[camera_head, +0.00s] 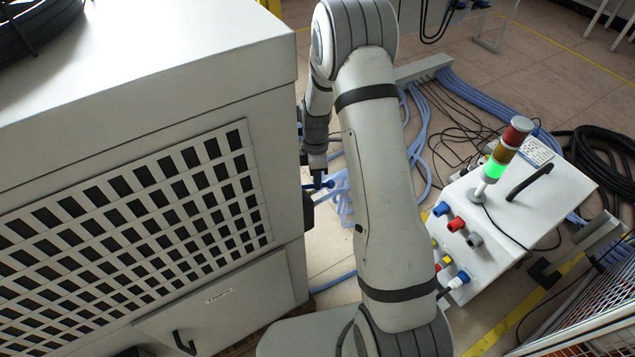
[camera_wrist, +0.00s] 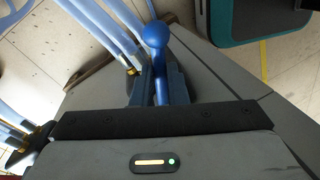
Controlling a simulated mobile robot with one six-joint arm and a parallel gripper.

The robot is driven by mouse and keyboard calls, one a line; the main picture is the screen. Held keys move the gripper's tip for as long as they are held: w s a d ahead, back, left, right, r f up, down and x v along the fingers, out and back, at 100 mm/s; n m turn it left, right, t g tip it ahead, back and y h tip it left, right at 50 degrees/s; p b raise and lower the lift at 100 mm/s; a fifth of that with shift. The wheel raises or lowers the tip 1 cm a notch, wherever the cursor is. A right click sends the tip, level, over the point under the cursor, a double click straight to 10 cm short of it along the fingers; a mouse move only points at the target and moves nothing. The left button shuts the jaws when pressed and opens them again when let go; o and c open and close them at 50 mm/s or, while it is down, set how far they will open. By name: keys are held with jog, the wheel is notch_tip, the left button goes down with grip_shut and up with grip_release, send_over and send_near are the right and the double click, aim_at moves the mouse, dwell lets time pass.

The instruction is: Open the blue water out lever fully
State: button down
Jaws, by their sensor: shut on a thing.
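The blue lever has a round ball end (camera_wrist: 154,34) and a narrow shaft (camera_wrist: 160,80) in the wrist view. My gripper (camera_wrist: 158,92) is shut on the lever's shaft, with the ball sticking out beyond it. In the head view my gripper (camera_head: 318,180) points down beside the right side of the large grey cabinet (camera_head: 285,130). A small bit of blue at its tip there is the lever end (camera_head: 328,184). The lever's pivot and valve are hidden, so its exact angle cannot be told.
Light-blue hoses (camera_wrist: 105,30) run close to the lever in the wrist view. More blue hoses (camera_head: 418,130) and black cables lie on the floor. A white control box (camera_head: 510,235) with a lit green signal tower (camera_head: 494,168) stands at right.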

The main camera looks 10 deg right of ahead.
jog(key=shift+w+a+n+h, duration=0.2)
jog(key=shift+w+n, duration=0.4)
jog(key=shift+n, duration=0.6)
jog(key=shift+w+a+n+h, duration=0.1)
jog(key=shift+w+n+h, duration=0.35)
jog(key=shift+n, duration=0.75)
jog(key=shift+w, duration=0.15)
jog(key=c, duration=1.4)
grip_release()
jog(key=shift+c, duration=0.2)
jog(key=v, duration=0.7)
jog(key=shift+r+p, duration=0.4)
jog(key=shift+r, duration=0.05)
jog(key=shift+d, duration=0.15)
